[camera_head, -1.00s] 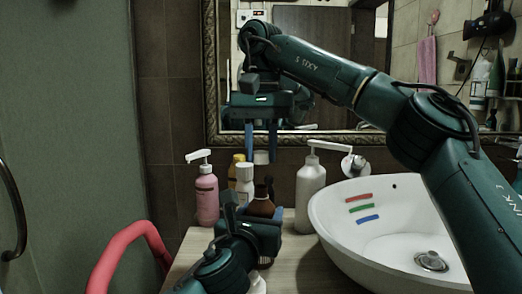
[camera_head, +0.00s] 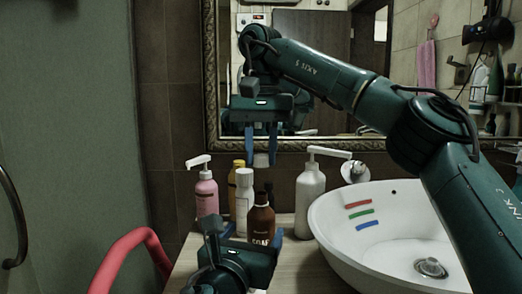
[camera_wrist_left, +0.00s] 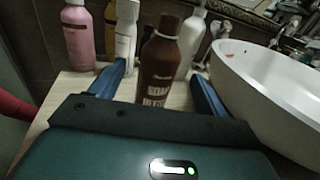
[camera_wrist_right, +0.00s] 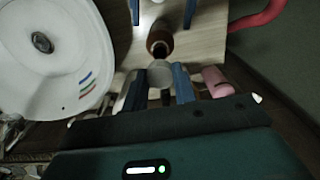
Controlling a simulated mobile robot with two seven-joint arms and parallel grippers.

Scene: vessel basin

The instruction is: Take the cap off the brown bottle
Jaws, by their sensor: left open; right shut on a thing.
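The brown bottle (camera_head: 261,220) stands upright on the counter and also shows in the left wrist view (camera_wrist_left: 158,68). Its narrow top is bare and dark. My right gripper (camera_head: 261,155) is above the bottle, shut on a pale cap (camera_wrist_right: 160,75); the cap is clear of the bottle. My left gripper (camera_head: 244,234) is low at the counter, on the near side of the bottle. Its fingers are open and apart, with the bottle between and beyond them in the left wrist view, not gripped.
A pink pump bottle (camera_head: 206,195), a yellow bottle (camera_head: 234,182), a white bottle (camera_head: 244,195) and a white pump bottle (camera_head: 309,192) stand close around it. The white basin (camera_head: 335,235) is at the right. A red rail (camera_head: 125,250) is at the left, a mirror behind.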

